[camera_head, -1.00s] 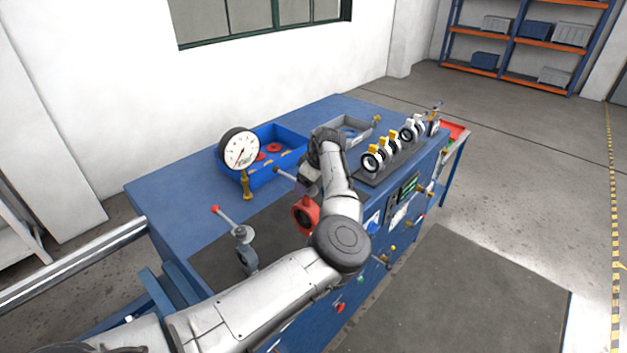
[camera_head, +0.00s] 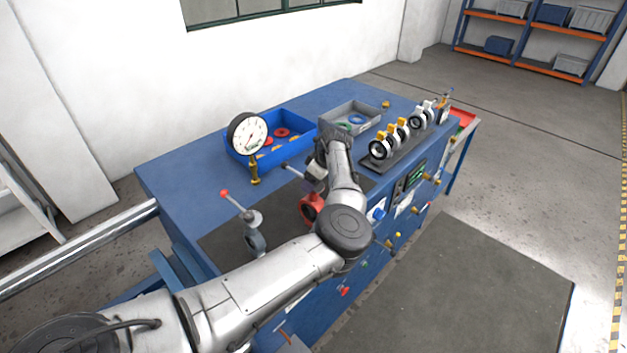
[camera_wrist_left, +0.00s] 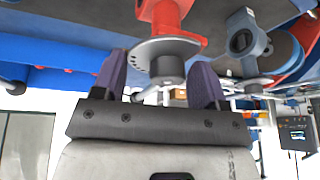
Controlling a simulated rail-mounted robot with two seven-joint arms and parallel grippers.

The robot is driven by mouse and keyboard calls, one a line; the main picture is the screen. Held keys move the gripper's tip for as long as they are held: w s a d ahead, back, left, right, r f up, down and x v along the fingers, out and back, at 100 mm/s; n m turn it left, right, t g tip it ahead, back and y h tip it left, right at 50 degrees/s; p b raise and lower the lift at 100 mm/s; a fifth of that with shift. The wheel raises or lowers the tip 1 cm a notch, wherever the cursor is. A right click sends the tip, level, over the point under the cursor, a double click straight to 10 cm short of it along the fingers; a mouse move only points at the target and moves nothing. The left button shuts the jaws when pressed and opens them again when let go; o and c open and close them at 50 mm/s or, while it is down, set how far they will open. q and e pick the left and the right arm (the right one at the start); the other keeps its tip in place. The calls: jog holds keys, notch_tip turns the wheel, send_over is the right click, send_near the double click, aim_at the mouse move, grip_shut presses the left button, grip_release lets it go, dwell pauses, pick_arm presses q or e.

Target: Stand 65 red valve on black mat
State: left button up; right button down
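The red valve (camera_head: 312,207) is at the right part of the black mat (camera_head: 222,243) in the head view, partly hidden by my left arm. I cannot tell whether its base touches the mat. In the left wrist view the red valve (camera_wrist_left: 166,12) shows its round grey flange and dark neck. My left gripper (camera_head: 314,176) is over its top. Its purple fingers (camera_wrist_left: 160,78) stand apart on either side of the neck, with a clear gap on the left. The gap on the right is small. My right gripper is not in view.
A grey valve (camera_head: 255,238) with a red-tipped lever stands on the mat's left; it also shows in the wrist view (camera_wrist_left: 243,40). A gauge (camera_head: 248,133), a blue bin (camera_head: 237,157), a grey tray (camera_head: 338,113) and a rack of several black-and-white valves (camera_head: 400,150) are around the bench.

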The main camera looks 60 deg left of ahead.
pick_arm(q)
jog(key=o, duration=0.4)
jog(key=shift+r, duration=0.15)
jog(key=b+v, duration=0.2)
jog(key=v, duration=1)
jog(key=shift+b, duration=0.4)
